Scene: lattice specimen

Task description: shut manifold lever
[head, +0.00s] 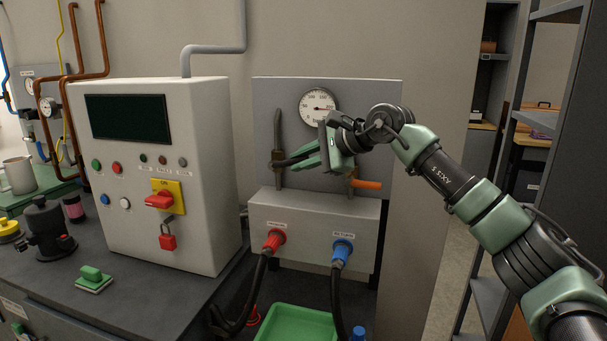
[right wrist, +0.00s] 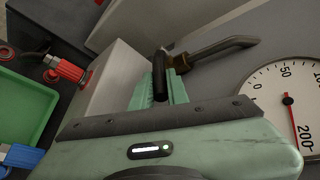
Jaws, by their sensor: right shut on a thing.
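The grey manifold panel (head: 380,110) stands at the back, with a round gauge (head: 318,107) that also shows in the right wrist view (right wrist: 288,100). At its left a brass valve (head: 278,158) sits on a bent pipe. My right gripper (head: 284,163) reaches across the panel from the right. Its green fingers are shut on a dark lever handle (right wrist: 160,67) in front of the brass valve (right wrist: 181,62); the fingers partly cover the handle. A second valve on the right has an orange lever (head: 366,184) lying roughly level, untouched. My left gripper is not in view.
A lower box (head: 312,228) carries a red connector (head: 273,240) and a blue connector (head: 342,251) with black hoses. A white control cabinet (head: 210,130) stands close on the left. A green tray (head: 298,322) lies below. Metal shelving is at the right.

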